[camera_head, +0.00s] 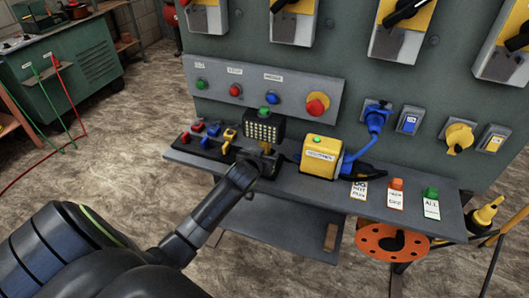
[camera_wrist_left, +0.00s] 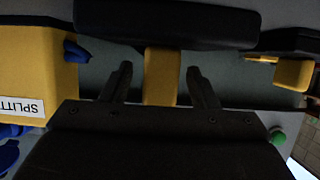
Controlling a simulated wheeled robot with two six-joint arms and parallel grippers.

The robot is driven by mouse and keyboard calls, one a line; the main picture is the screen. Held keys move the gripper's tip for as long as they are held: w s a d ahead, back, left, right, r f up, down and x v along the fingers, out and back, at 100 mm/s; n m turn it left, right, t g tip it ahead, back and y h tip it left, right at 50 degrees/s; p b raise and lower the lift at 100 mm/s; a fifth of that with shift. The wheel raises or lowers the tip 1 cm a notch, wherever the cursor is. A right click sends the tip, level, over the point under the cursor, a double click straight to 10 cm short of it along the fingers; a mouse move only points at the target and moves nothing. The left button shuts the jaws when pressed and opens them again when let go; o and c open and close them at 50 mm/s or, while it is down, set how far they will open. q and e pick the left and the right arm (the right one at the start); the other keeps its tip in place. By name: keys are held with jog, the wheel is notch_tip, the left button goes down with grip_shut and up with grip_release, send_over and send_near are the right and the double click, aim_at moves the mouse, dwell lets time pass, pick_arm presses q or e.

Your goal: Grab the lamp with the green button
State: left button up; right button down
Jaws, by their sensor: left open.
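The lamp (camera_head: 264,130) is a black block with a grid of pale LEDs, a green button (camera_head: 264,112) on top and a yellow stem below. It stands on the shelf in front of the panel. My left gripper (camera_head: 262,165) is at the lamp's lower part in the head view. In the left wrist view the open fingers (camera_wrist_left: 158,82) stand on either side of the yellow stem (camera_wrist_left: 160,75), with gaps on both sides. A dark bar (camera_wrist_left: 165,22) crosses the stem's upper end there. The lamp's head is hidden in that view. My right gripper is not in view.
The yellow splitter box (camera_head: 320,157) with a blue cable stands close right of the lamp. A yellow tool (camera_head: 228,139) and small red and blue switches (camera_head: 205,130) lie left. The grey button panel (camera_head: 255,90) rises behind.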

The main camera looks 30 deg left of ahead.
pick_arm(q)
grip_shut()
jog(key=shift+w+r, duration=0.1)
jog(key=shift+r, duration=0.05)
